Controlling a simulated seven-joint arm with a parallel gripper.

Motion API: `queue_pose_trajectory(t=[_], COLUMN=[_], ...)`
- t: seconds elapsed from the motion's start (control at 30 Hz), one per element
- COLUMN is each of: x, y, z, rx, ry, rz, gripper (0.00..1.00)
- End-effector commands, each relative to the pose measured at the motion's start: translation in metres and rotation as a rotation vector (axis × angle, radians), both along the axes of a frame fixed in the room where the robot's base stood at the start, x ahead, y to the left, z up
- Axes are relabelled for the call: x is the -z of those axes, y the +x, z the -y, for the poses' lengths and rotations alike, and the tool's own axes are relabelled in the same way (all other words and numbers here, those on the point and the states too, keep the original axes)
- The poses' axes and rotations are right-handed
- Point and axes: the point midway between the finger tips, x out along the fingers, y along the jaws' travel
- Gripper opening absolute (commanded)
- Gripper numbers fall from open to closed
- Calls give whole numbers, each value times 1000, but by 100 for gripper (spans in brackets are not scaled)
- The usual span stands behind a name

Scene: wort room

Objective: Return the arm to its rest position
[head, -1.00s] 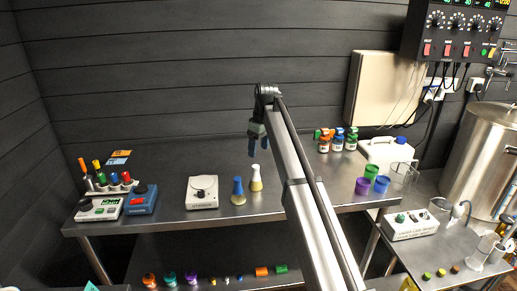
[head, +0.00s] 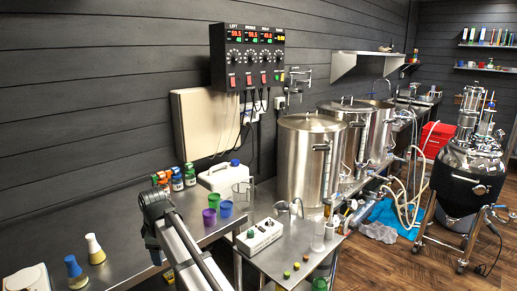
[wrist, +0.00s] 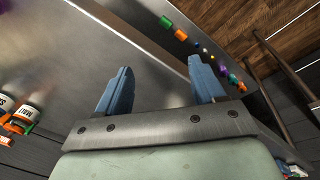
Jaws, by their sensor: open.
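My gripper (wrist: 163,85) is open and empty, with its two blue fingers spread apart in the wrist view. Bare grey bench surface shows between and beyond the fingers. In the head view my arm reaches up from the bottom edge over the bench, its bent wrist end (head: 153,205) at lower left. The gripper hangs below that end and is mostly hard to make out. It is right of a blue-topped flask (head: 75,272) and a white-topped flask (head: 95,250), apart from both.
Purple, blue and green cups (head: 225,208), a white jug (head: 222,178) and small labelled bottles (head: 177,180) stand on the bench near my arm. A white control box (head: 260,236) and steel kettles (head: 308,165) are to the right. Colored items (wrist: 180,34) lie beyond the bench edge.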

Motion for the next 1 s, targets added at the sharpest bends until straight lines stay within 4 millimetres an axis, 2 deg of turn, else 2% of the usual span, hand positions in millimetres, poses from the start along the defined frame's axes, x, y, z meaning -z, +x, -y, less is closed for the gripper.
queue_pose_trajectory(t=[0.03, 0.1, 0.27, 0.57, 0.77, 1.0], x=[14, 33, 74, 175, 240, 311], y=[-7, -5, 0, -8, -25, -59], z=[22, 39, 65, 140, 194, 258], rx=[13, 36, 111, 314, 461, 635], ry=[-8, -17, -33, -76, -107, -147], rz=[1, -5, -39, -130, -192, -266], gripper=[68, 68, 68, 68, 68, 68])
